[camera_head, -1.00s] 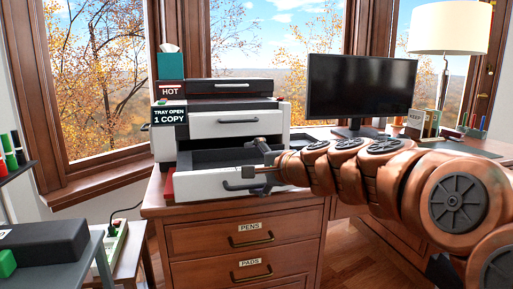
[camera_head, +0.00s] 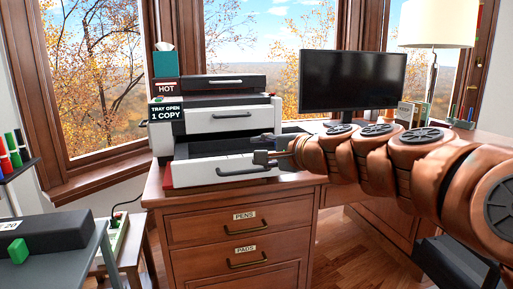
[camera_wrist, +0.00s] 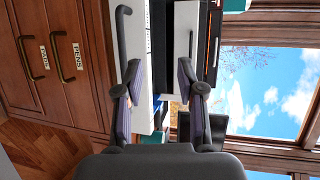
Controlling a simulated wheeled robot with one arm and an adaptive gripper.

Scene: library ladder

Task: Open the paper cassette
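The white and black printer (camera_head: 213,101) stands on the wooden desk. Its lower cassette (camera_head: 205,174) sticks out at the front, with a dark interior showing behind its white front and a dark bar handle (camera_head: 245,171). My gripper (camera_head: 262,149) is at the right end of the cassette, close to the handle. In the wrist view my gripper (camera_wrist: 158,88) has its fingers spread apart and nothing clasped. The cassette's handle (camera_wrist: 123,38) lies beyond one fingertip there. Whether a finger touches the cassette cannot be told.
The printer's upper front (camera_head: 225,118) has its own handle. A sign (camera_head: 165,112) reads "TRAY OPEN 1 COPY". A monitor (camera_head: 352,82) stands to the right. Desk drawers (camera_head: 243,228) are below. A grey side table (camera_head: 60,262) is at the lower left.

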